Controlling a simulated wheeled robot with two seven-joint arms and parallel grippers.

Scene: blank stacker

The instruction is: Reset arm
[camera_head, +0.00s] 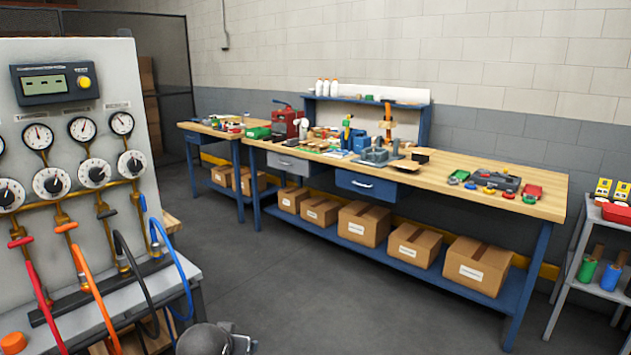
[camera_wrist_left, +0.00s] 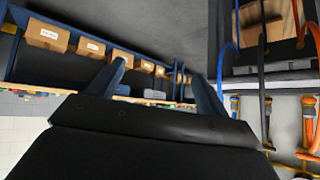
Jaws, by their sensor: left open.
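My left gripper (camera_wrist_left: 160,85) shows in the left wrist view with its two dark fingers spread apart and nothing between them. The wrist picture is upside down, with the floor at the top. In the head view, a grey rounded part of my arm (camera_head: 205,340) shows at the bottom edge, left of the middle, above the grey floor. The fingers are not clear there. My right gripper is not in either view.
A gauge panel (camera_head: 75,115) with colored hoses (camera_head: 95,290) stands close at the left. A long workbench (camera_head: 480,178) with tools and boxes runs along the back wall. A grey shelf (camera_head: 590,255) is at the right. The floor (camera_head: 330,310) between is clear.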

